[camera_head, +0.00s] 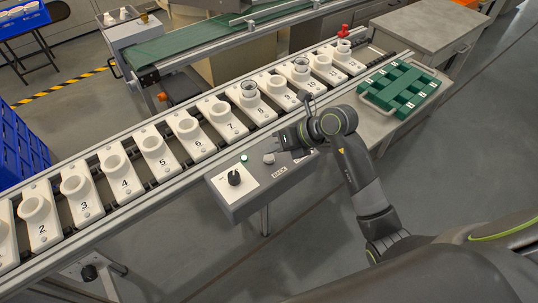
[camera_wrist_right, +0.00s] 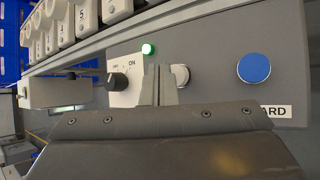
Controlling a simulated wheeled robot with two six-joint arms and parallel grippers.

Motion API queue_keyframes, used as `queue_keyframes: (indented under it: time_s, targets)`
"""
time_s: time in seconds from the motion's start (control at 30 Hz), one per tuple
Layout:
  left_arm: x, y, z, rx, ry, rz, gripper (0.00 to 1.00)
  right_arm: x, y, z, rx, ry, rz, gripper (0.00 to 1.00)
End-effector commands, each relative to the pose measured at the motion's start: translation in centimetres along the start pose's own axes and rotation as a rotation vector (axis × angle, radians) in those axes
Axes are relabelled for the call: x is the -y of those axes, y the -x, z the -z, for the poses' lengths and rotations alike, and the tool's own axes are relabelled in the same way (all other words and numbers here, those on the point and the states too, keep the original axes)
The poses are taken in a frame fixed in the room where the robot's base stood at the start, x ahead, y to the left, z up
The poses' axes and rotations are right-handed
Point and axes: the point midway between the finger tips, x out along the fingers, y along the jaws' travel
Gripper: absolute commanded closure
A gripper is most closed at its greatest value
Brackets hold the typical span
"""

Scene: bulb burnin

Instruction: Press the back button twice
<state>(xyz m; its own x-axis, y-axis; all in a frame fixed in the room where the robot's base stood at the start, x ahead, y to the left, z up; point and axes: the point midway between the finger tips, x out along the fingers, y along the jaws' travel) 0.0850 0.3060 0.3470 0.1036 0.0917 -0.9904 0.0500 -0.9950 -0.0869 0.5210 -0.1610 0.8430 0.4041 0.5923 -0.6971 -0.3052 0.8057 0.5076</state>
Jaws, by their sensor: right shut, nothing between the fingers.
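The control box (camera_head: 226,194) stands at the front of the numbered rail, with a BACK label (camera_head: 279,171) on its top. A pale grey button (camera_head: 268,158) sits just above that label; it also shows in the right wrist view (camera_wrist_right: 181,75), partly covered by my fingers. My right gripper (camera_wrist_right: 157,84) is shut and empty, its fingertips over the box just left of the grey button in that view. I cannot tell whether they touch the box or the button. A blue button (camera_wrist_right: 254,68) with a label ending in "ARD" lies farther right. My left gripper is out of view.
A black ON knob (camera_wrist_right: 118,82) and a lit green lamp (camera_wrist_right: 148,49) are left of the fingers in the wrist view. The rail (camera_head: 110,203) carries numbered white sockets, some holding glass pieces. A green rack (camera_head: 403,88) stands right of my arm.

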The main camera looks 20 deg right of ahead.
Motion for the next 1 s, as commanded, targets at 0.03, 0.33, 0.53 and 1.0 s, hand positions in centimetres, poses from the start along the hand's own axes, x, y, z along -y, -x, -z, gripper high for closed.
queue_keyframes:
  time_s: [0.03,0.33,0.53,1.0]
  targets:
    - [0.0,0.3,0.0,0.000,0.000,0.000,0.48,-0.2,0.3,-0.2,0.001,0.001,0.000,1.00]
    - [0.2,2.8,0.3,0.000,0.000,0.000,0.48,-1.7,2.3,-1.7,0.001,0.001,0.000,1.00]
    - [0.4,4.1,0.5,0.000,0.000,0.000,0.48,-2.6,3.5,-2.6,0.001,0.000,0.000,1.00]
    - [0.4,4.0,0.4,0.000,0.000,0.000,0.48,-2.5,3.5,-2.5,0.001,0.000,0.000,1.00]
